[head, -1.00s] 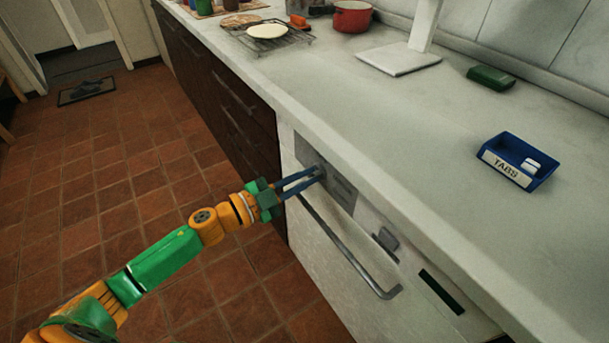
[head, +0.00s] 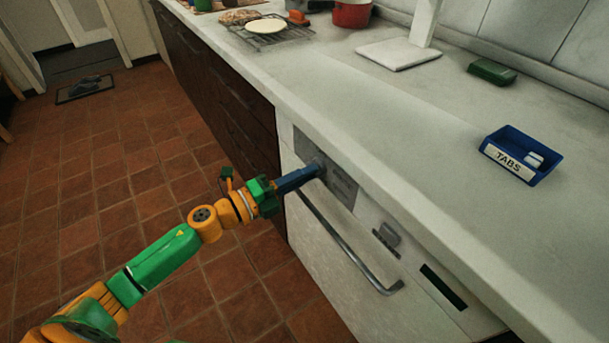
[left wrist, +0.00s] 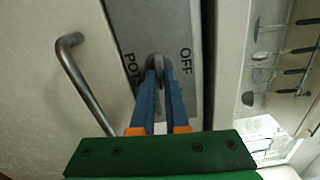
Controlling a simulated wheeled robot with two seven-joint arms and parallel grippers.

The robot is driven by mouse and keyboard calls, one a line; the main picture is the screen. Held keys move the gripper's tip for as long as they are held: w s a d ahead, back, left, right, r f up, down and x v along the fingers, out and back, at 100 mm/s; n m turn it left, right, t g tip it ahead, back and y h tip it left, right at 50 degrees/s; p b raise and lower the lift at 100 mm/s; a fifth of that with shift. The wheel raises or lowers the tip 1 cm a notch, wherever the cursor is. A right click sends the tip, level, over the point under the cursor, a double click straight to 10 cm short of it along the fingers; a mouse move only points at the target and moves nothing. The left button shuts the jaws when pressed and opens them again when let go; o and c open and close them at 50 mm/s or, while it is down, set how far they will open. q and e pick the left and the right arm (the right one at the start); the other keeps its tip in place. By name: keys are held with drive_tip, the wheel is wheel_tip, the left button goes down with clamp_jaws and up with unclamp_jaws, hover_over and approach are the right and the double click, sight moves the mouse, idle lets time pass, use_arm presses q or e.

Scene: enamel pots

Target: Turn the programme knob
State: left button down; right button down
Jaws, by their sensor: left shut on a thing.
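The programme knob (left wrist: 157,61) is a small grey dial on a grey panel (left wrist: 190,15) at the upper left of the white dishwasher front. In the left wrist view the panel reads "OFF" to the right of the knob and "POT…" to the left, partly hidden by my fingers. My left gripper (head: 318,170) is at the knob, its blue fingers shut on it; the fingertips also show in the left wrist view (left wrist: 159,72). The fingers cover much of the knob, so its pointer is hard to read. My right gripper is not in view.
A grey bar handle (head: 345,245) runs across the door just below the panel. A latch-like grey part (head: 388,236) and a dark slot (head: 443,287) sit to the right. A blue TABS tray (head: 520,157) stands on the counter above.

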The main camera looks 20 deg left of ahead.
use_arm(q)
drive_tip(key=m, duration=0.1)
drive_tip(key=m+b, duration=0.1)
drive_tip(key=m, duration=0.1)
drive_tip(key=shift+f+m, duration=0.2)
drive_tip(key=shift+m, duration=0.1)
drive_tip(key=m+b, duration=0.1)
drive_tip(key=m, duration=0.2)
drive_tip(key=shift+f+m, duration=0.1)
drive_tip(key=shift+m, duration=0.2)
drive_tip(key=m+b, duration=0.3)
drive_tip(key=m, duration=0.4)
drive_tip(key=shift+f, duration=0.1)
drive_tip(key=shift+a+m+b, duration=0.1)
drive_tip(key=shift+m+b, duration=0.25)
drive_tip(key=shift+m, duration=0.85)
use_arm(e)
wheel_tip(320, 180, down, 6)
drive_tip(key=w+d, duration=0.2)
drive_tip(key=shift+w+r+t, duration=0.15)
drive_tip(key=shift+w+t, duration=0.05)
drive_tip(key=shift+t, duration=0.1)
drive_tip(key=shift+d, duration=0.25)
use_arm(q)
drive_tip(key=c, duration=0.9)
unclamp_jaws()
drive_tip(key=shift+w, duration=0.1)
